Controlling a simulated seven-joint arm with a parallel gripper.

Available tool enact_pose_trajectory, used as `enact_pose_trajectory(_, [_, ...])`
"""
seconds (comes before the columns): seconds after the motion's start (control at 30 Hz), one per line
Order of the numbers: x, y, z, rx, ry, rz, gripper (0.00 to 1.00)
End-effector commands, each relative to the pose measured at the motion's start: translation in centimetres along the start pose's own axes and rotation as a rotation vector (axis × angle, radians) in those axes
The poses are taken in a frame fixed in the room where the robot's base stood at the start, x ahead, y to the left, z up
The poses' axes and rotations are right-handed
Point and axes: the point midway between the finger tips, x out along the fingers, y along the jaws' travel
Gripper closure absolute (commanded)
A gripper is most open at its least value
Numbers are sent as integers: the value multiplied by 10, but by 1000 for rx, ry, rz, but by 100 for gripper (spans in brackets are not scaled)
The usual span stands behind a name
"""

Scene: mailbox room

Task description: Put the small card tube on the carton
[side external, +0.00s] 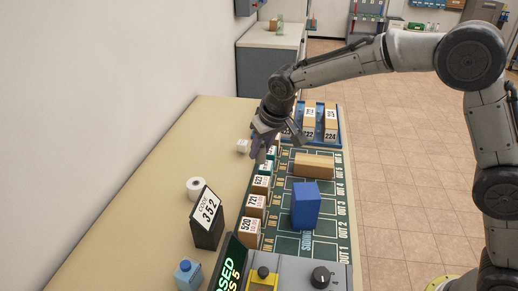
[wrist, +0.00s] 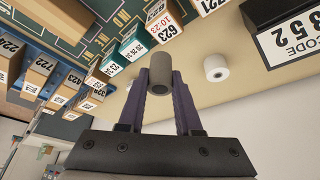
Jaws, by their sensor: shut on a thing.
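My gripper (wrist: 161,80), with purple fingers, is shut on a small grey-brown card tube (wrist: 161,66), seen between the fingertips in the wrist view. In the side view my gripper (side external: 262,152) is over the left edge of the green mat, by the row of labelled boxes; the tube cannot be made out there. A long plain tan carton (side external: 314,165) lies on the mat to the right of my gripper, apart from it. Part of it also shows at the top left of the wrist view (wrist: 58,14).
Labelled boxes (side external: 254,204) line the mat's left edge. A blue box (side external: 306,206) stands nearer the camera than the carton. A blue tray (side external: 340,118) of boxes lies beyond.

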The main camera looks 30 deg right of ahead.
Motion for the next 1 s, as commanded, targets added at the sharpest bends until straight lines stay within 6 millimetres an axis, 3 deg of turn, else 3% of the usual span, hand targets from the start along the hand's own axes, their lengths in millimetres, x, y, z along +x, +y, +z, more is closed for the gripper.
enact_pose_trajectory(0.17, [-2,12,24,23,0,11,100])
enact_pose_trajectory(0.5, [-58,108,81,210,5,86,100])
enact_pose_trajectory(0.7, [-89,152,109,305,4,126,100])
enact_pose_trajectory(0.87, [-106,172,116,353,3,145,100])
enact_pose_trajectory(1.0, [-101,179,108,366,-2,152,100])
